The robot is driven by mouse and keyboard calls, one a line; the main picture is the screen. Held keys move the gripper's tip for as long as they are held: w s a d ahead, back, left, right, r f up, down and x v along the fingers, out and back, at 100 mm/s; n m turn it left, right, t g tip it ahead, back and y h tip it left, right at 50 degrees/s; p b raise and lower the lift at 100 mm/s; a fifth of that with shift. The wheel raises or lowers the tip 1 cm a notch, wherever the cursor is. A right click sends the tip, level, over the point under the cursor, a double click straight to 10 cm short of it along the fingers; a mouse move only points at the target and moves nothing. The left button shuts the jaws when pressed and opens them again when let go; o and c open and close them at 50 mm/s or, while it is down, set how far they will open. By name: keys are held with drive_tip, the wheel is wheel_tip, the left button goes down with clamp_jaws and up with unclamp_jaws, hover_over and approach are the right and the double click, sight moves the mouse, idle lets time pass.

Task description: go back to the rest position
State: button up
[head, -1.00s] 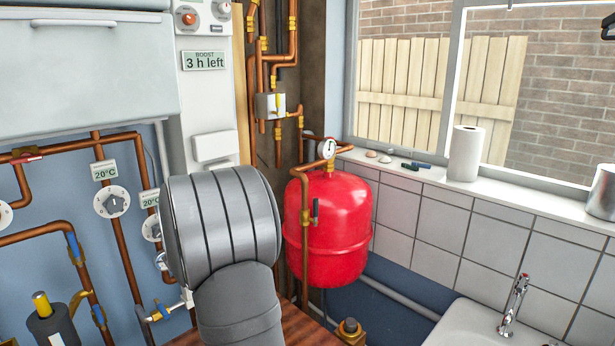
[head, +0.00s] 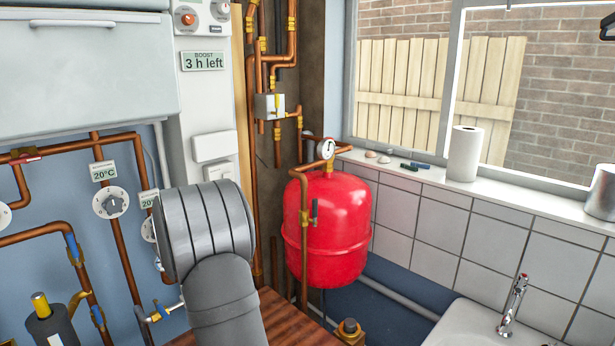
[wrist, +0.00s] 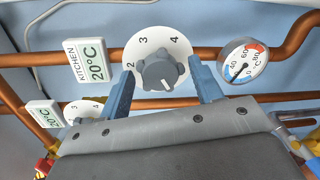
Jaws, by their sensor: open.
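My gripper (wrist: 162,68) shows in the wrist view with its two blue-grey fingers apart. They stand to the left and right of a grey dial knob (wrist: 160,72) on a white numbered plate. The fingers look clear of the knob, but I cannot tell the depth between them. In the head view my grey arm fills the lower middle and hides the gripper.
A label reading KITCHEN 20°C (wrist: 90,60) and a round temperature gauge (wrist: 242,63) flank the knob. Copper pipes (head: 120,250) run around the dials. A red tank (head: 328,228) hangs right of my arm. A white sink (head: 470,325) is at lower right.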

drive_tip(key=v, duration=1.7)
drive_tip(key=w+a+f+m+g+y, duration=0.1)
drive_tip(key=w+a+m, duration=1)
drive_tip(key=m, duration=0.3)
drive_tip(key=shift+w+f+y, duration=0.3)
drive_tip(key=shift+w+f, duration=0.05)
drive_tip(key=shift+w, duration=0.55)
drive_tip(key=shift+a, duration=0.15)
